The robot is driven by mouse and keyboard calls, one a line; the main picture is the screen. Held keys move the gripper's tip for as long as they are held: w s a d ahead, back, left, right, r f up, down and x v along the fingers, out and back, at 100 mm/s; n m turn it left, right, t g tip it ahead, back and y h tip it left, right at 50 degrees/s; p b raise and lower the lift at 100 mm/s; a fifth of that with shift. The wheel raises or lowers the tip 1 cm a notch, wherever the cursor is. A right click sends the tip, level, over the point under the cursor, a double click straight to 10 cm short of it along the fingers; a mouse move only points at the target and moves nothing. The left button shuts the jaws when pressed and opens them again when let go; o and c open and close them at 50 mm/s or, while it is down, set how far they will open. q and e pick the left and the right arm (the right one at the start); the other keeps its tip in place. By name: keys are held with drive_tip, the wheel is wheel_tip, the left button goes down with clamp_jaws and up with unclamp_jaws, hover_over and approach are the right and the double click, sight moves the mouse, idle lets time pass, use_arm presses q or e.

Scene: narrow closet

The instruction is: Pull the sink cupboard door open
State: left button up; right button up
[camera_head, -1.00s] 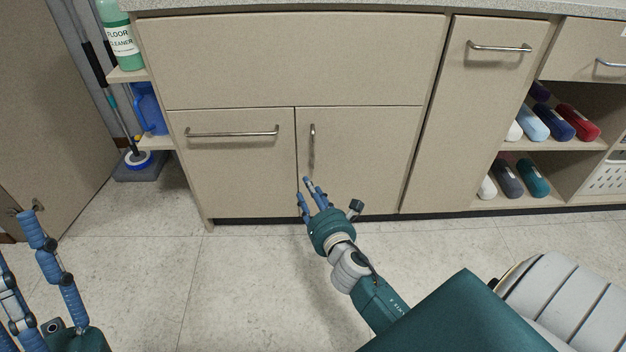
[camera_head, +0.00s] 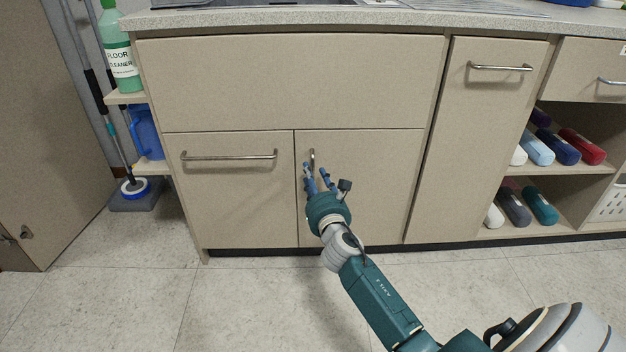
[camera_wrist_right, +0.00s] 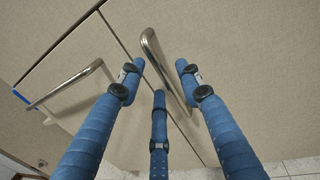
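The beige cupboard front below the sink counter has a right-hand door (camera_head: 375,185) with a short vertical metal handle (camera_head: 312,158) near its left edge. The door is closed. My right gripper (camera_head: 322,176) is in front of this handle, its blue fingers covering the handle's lower part in the head view. In the right wrist view, the gripper (camera_wrist_right: 158,85) has its fingers spread, with the vertical handle (camera_wrist_right: 165,65) between them. The fingers do not look closed on it; contact cannot be told. My left gripper is out of view.
A left panel (camera_head: 225,205) with a horizontal handle (camera_head: 230,156) adjoins the door. Floor cleaner (camera_head: 118,55) and a mop are at the left. The floor in front is clear.

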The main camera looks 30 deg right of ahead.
drive_tip(key=shift+w, duration=0.15)
clamp_jaws()
